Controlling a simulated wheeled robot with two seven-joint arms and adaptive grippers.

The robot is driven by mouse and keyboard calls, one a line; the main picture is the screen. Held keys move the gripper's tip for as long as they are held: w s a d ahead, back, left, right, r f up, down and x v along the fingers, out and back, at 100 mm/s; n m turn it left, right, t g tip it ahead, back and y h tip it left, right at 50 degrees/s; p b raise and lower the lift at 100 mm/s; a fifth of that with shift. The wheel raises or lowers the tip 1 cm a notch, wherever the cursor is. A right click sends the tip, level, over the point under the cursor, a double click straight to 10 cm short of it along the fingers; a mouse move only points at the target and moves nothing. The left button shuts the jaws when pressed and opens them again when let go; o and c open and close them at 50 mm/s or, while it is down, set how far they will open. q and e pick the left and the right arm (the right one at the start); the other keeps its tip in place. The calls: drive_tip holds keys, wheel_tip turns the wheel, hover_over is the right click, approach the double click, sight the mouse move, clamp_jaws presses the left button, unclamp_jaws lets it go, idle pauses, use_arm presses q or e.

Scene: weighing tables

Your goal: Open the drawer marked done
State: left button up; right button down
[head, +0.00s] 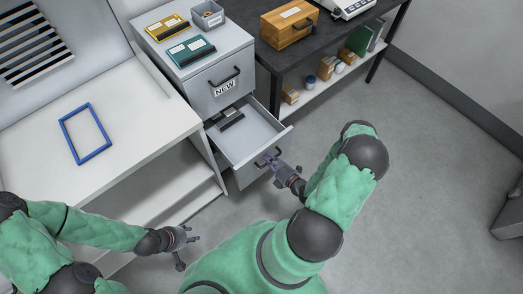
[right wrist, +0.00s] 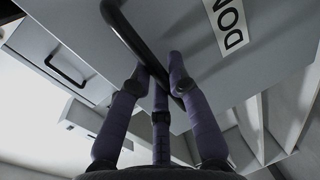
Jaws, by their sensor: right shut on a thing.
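The drawer marked done (head: 239,139) is the lower drawer of the grey cabinet and stands pulled out, with a dark flat item (head: 231,119) inside at the back. In the right wrist view its front carries a white label (right wrist: 229,24), partly cut off, reading "DON". My right gripper (head: 273,163) is at the drawer's front and is shut on its black bar handle (right wrist: 125,32). The purple fingers (right wrist: 164,78) are around the bar. My left gripper (head: 189,252) is open and empty, low in front of the white table.
The drawer marked NEW (head: 213,97) above is shut. A blue frame (head: 85,133) lies on the white table. A dark table (head: 286,57) with a wooden box (head: 290,24) is at the right. Floor ahead is clear.

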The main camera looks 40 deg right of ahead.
drive_tip(key=shift+f+v, duration=0.15)
drive_tip(key=shift+v, duration=0.6)
drive_tip(key=shift+f+v, duration=0.15)
drive_tip(key=shift+v, duration=0.6)
drive_tip(key=shift+s, duration=0.1)
drive_tip(key=c, duration=1.1)
unclamp_jaws()
drive_tip(key=shift+c, duration=0.2)
drive_tip(key=v, duration=1.2)
drive_tip(key=shift+d, duration=0.15)
